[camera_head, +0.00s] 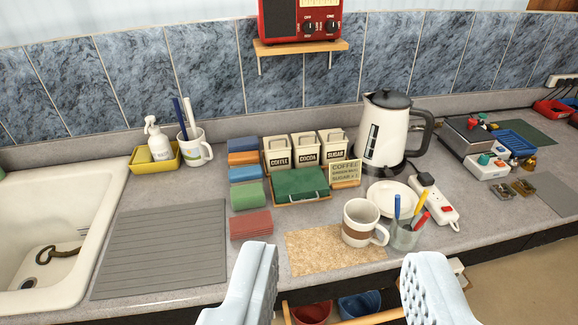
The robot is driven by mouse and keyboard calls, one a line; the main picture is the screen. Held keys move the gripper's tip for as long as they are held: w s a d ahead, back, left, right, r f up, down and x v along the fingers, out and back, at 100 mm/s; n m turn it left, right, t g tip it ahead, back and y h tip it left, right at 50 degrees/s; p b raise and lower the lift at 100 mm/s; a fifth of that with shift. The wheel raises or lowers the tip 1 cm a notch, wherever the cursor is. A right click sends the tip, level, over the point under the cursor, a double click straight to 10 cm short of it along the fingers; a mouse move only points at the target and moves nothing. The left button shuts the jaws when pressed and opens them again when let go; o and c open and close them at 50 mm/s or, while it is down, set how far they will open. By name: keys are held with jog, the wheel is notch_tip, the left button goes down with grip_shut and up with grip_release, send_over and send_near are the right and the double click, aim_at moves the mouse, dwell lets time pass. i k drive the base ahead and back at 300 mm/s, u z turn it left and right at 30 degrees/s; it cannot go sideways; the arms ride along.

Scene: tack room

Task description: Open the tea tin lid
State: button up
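No tin labelled tea is readable. Three cream tins stand in a row against the back of the counter: coffee (277,155), cocoa (307,151) and sugar (332,147). Each has a lid with a handle on top, and the lids look closed. A flat green box or lid (299,183) with a small handle-like piece lies in front of them; I cannot tell if it is the tea tin. My gripper (338,280) is open and empty, its two pale blue fingers wide apart at the bottom of the view, nearer than the tins.
A mug (362,222) on a cork mat (315,250), a pen cup (404,236), a plate (391,196) and a power strip (436,205) stand right of centre. A kettle (384,140) stands behind. Coloured packets (251,225) line the left side. A sink (45,225) is far left.

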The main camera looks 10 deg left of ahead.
aim_at(291, 185)
jog(key=u, duration=0.25)
jog(key=i, duration=1.1)
jog(key=u, duration=0.25)
